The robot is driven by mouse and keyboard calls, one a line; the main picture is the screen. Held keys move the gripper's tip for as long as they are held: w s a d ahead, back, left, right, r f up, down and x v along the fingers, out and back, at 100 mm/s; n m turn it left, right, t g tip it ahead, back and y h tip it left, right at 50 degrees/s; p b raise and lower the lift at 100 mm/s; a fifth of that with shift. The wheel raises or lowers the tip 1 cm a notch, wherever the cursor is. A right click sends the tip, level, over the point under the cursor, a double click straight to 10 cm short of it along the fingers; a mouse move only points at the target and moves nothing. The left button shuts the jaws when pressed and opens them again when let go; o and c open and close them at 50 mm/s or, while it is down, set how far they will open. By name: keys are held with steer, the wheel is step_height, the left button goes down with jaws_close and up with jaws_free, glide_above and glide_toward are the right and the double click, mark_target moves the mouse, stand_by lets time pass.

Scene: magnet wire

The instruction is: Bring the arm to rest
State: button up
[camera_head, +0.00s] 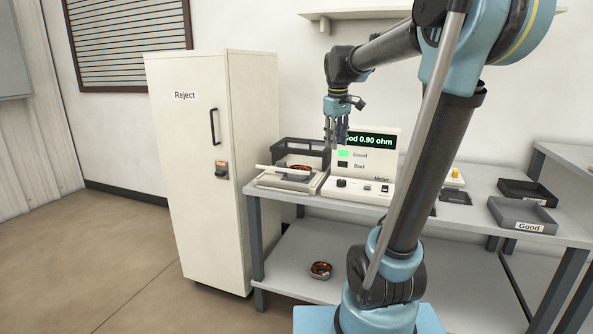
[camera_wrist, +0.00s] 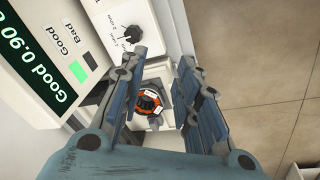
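My gripper (camera_head: 336,142) hangs fingers-down from the raised arm, in front of the wall and just left of the meter's display. In the wrist view my gripper (camera_wrist: 160,65) has its fingers spread apart with nothing held between them. An orange and black wire coil (camera_wrist: 149,102) shows in the gap, below the fingers. The same coil (camera_head: 301,168) sits on the test fixture (camera_head: 270,182) at the left end of the bench. The meter (camera_head: 364,164) reads "Good 0.90 ohm" with its green Good light lit.
A white cabinet marked Reject (camera_head: 198,130) stands left of the bench. A grey tray marked Good (camera_head: 522,215) and a dark tray (camera_head: 527,192) lie at the bench's right. Another coil (camera_head: 321,270) is on the lower shelf. Floor at left is clear.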

steer(key=s+d+f+m, duration=0.2)
steer(key=s+f+m, duration=0.1)
steer(key=s+f, duration=0.8)
steer(key=s+d+f+m, duration=0.3)
steer(key=s+f, duration=0.9)
steer(key=s, duration=0.4)
steer(key=shift+s+d+f+m, duration=0.2)
steer(key=shift+s+f+m, duration=0.05)
steer(key=shift+m, duration=0.45)
steer(key=shift+w+f, duration=0.2)
steer(key=shift+w, duration=0.25)
